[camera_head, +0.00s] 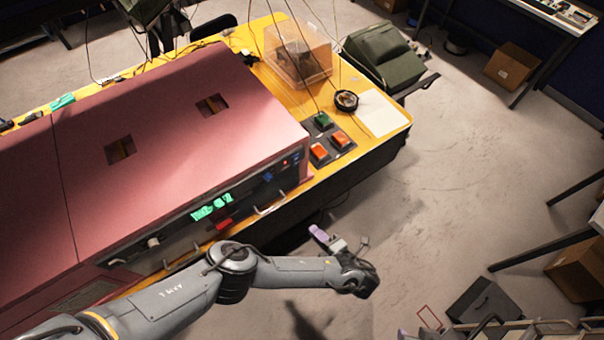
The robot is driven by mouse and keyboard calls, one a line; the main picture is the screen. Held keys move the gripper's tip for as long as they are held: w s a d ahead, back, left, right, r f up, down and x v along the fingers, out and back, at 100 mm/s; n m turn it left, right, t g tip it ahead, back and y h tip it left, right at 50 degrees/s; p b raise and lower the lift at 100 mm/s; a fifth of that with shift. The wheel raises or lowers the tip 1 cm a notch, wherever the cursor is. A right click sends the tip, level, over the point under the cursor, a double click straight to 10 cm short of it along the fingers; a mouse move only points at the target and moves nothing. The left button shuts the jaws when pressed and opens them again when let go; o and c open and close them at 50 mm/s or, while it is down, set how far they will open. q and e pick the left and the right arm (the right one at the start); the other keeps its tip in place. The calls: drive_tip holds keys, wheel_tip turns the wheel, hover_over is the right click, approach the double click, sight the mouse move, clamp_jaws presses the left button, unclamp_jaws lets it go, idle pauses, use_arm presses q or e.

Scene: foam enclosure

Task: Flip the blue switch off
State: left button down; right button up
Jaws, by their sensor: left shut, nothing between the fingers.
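A small blue switch (267,177) sits on the dark front panel (180,226) of the pink foam enclosure (160,140). It is too small to tell which way it is tilted. My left gripper (319,234), with purple fingertips, is shut and empty. It is in front of the panel, below and right of the switch in the picture, clearly apart from it. A purple tip at the bottom edge looks like part of my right gripper (402,334); the rest of it is out of frame.
A box with green and orange buttons (320,151) stands on the yellow table (398,111). Open floor lies right of my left gripper.

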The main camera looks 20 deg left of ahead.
use_arm(q)
drive_tip(key=w+r+n+t, duration=0.1)
drive_tip(key=w+r, duration=0.7)
drive_tip(key=shift+w+d+r+t+y, duration=0.2)
drive_tip(key=shift+d+r+t+y, duration=0.1)
drive_tip(key=shift+d, duration=0.1)
drive_tip(key=b, duration=1.3)
approach(298, 162)
drive_tip(key=x, duration=0.5)
drive_tip(key=shift+s+f, duration=0.15)
drive_tip(key=shift+f, duration=0.05)
drive_tip(key=shift+b+x, duration=0.75)
drive_tip(key=shift+x, duration=0.1)
drive_tip(key=shift+a+r, duration=0.1)
drive_tip(key=shift+r, duration=0.1)
